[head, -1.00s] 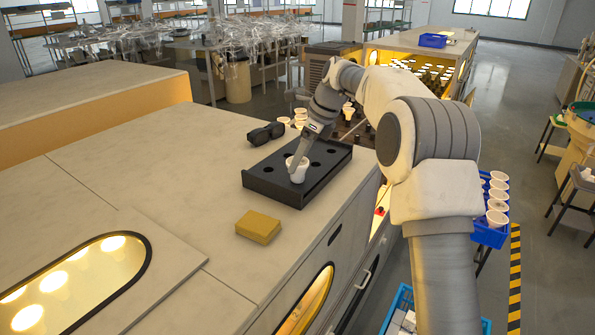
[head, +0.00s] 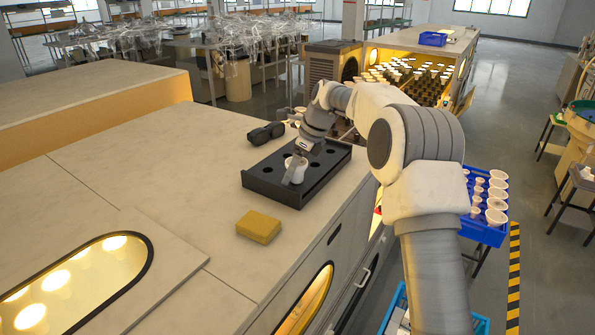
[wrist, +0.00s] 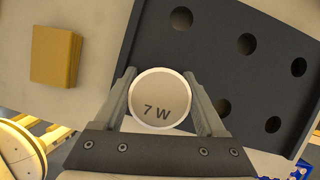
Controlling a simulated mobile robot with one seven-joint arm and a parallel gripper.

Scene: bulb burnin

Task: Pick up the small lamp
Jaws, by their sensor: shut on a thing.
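The small lamp (wrist: 160,96) has a round pale face marked "7 W" and fills the space between my two fingers in the wrist view. My gripper (wrist: 162,100) is shut on it, one finger on each side. In the head view the lamp (head: 291,161) shows as a white shape at the black tray (head: 262,186), partly covered by my gripper (head: 296,172). The tray has several round holes, and those in view look empty. The lamp's lower part is hidden; I cannot tell whether it is clear of its hole.
A yellow block (head: 258,227) lies on the bench in front of the tray. Black goggles (head: 266,134) lie behind it. A blue crate (head: 484,234) of white lamps stands at the right, below the bench. The bench left of the tray is clear.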

